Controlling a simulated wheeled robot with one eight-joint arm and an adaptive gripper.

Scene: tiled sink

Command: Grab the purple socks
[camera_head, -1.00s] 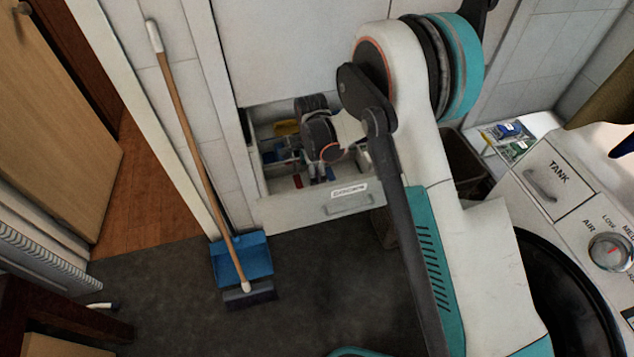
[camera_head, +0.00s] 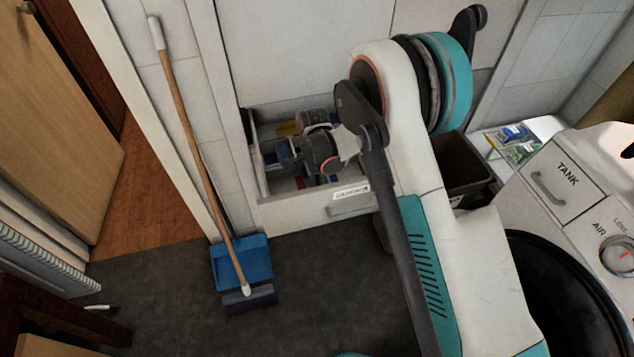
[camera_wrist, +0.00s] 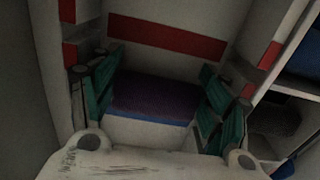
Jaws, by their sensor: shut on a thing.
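In the wrist view, the purple socks (camera_wrist: 150,97) show as a dark purple folded patch with a blue strip along the near edge. They lie between the two teal-padded fingers of my gripper (camera_wrist: 158,92), which is shut on them. In the head view, my gripper (camera_head: 290,160) is down inside the open drawer (camera_head: 300,212), low below the arm. The socks cannot be told apart there, as the wrist and arm cover much of the drawer.
Pale drawer walls with red strips (camera_wrist: 165,37) stand close around the gripper. A blue dustpan (camera_head: 240,262) and broom (camera_head: 185,120) lean left of the drawer. A dark bin (camera_head: 465,165) and a white machine (camera_head: 590,200) stand right. The dark floor (camera_head: 330,290) in front is clear.

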